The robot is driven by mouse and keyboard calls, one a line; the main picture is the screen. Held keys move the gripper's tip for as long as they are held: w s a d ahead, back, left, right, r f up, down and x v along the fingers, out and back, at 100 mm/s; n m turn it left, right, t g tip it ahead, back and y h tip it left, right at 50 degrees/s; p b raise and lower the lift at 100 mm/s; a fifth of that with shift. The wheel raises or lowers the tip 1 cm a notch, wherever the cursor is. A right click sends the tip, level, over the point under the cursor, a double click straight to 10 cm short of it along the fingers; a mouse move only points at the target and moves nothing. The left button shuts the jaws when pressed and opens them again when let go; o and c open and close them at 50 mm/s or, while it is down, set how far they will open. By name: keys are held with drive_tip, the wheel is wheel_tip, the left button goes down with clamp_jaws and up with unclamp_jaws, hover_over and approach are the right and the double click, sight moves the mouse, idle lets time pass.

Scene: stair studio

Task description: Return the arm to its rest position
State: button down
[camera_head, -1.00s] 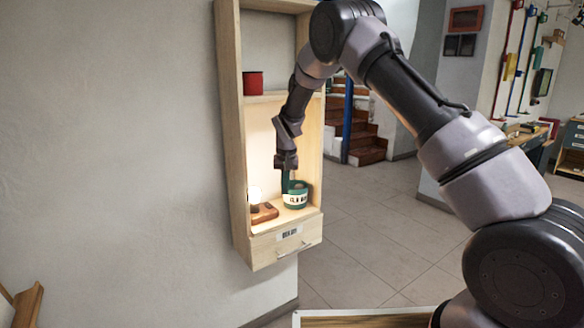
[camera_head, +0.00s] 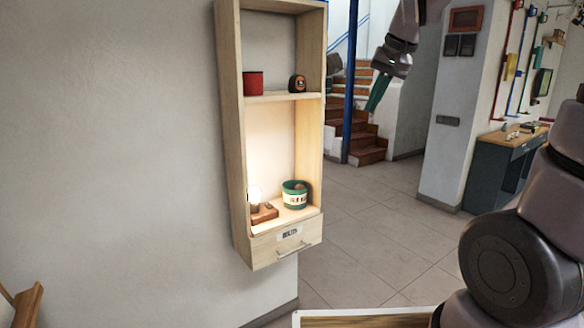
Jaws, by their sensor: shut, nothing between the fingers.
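My gripper (camera_head: 372,105) shows at the upper right of the head view, with its narrow green fingers pointing down and slightly left. It is shut and holds nothing. It is raised well clear of the wooden wall shelf (camera_head: 237,130) and appears to its right, in front of the stairs and wall behind. My arm's upper part runs out of the top of the picture. My thick lower arm links fill the right edge.
The shelf holds a red cup (camera_head: 253,83), an orange-black tape measure (camera_head: 297,83), a green labelled pot (camera_head: 295,195) and a wooden block (camera_head: 264,213) near a glowing bulb (camera_head: 255,193). A blue post (camera_head: 349,90) and brown stairs (camera_head: 367,145) stand behind. Floor (camera_head: 375,225) is clear.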

drive_tip(key=s+d+t, duration=0.1)
drive_tip(key=s+d, duration=0.1)
drive_tip(key=s, duration=0.6)
drive_tip(key=s+d+r+m+t, duration=0.1)
drive_tip(key=s+d, duration=0.2)
drive_tip(key=s, duration=0.5)
drive_tip(key=shift+s+d+h, duration=0.2)
drive_tip(key=shift+s+h, duration=0.1)
drive_tip(key=shift+s, duration=0.05)
